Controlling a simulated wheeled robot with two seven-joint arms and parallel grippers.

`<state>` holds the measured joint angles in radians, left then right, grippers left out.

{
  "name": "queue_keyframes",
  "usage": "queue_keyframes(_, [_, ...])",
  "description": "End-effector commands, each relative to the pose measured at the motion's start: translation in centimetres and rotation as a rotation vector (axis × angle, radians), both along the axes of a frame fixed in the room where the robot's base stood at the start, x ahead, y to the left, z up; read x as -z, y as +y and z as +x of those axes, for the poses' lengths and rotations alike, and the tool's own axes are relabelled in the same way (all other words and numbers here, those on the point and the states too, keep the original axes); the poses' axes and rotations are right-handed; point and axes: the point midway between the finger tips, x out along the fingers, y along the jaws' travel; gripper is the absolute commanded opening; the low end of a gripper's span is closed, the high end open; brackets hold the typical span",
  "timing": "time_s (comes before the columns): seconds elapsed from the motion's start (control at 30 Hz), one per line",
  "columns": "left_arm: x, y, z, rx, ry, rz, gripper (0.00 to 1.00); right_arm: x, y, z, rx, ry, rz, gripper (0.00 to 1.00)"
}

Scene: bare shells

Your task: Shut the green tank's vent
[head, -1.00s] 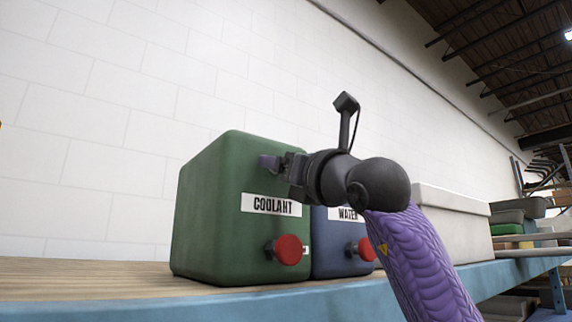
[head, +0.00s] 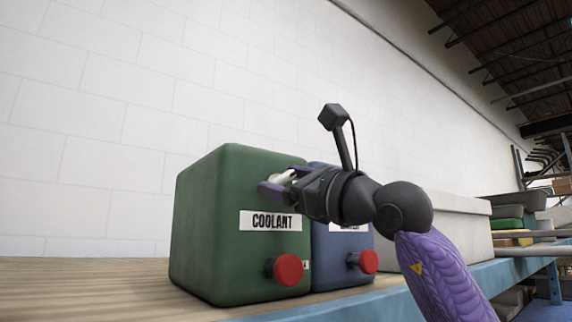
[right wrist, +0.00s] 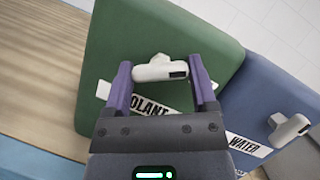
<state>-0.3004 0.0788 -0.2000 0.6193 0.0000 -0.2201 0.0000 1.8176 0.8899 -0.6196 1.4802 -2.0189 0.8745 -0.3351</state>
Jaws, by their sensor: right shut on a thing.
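The green tank (head: 235,190), labelled COOLANT, stands on the bench with a red knob (head: 288,269) low on its front. Its vent has a white handle (right wrist: 152,73), which lies crosswise between my fingers in the right wrist view; part of it also shows in the head view (head: 284,177). My right gripper (right wrist: 162,75) is shut on this handle, one purple finger at each end, above the label. In the head view my right gripper (head: 278,183) is at the tank's upper front. My left gripper is not in view.
A blue tank (head: 330,258) labelled WATER stands close on the right, with its own red knob (head: 368,261) and white vent handle (right wrist: 288,130). A pale box (head: 455,225) is farther right. The wooden bench top (head: 90,290) is clear at the left.

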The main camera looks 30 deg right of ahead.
Motion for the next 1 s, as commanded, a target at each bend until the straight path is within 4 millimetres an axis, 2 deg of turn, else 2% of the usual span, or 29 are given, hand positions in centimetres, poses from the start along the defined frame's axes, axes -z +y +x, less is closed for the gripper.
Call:
queue_keyframes(0.03, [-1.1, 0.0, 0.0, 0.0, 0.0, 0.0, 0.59, -0.6, -0.1, 0.0, 0.0, -0.003, -0.04, 0.15])
queue_keyframes(0.1, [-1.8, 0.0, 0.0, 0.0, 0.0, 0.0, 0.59, -0.6, -0.1, 0.0, 0.0, -0.01, -0.106, 0.14])
queue_keyframes(0.4, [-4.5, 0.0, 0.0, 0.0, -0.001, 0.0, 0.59, -0.6, -0.2, 0.0, -0.001, -0.032, -0.391, 0.15])
queue_keyframes(0.6, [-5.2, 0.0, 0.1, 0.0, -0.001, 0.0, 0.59, -0.4, -0.2, -0.1, -0.002, -0.047, -0.576, 0.15])
queue_keyframes(1.0, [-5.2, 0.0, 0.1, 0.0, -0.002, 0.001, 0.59, -0.3, -0.2, 0.0, -0.001, -0.072, -0.88, 0.15])
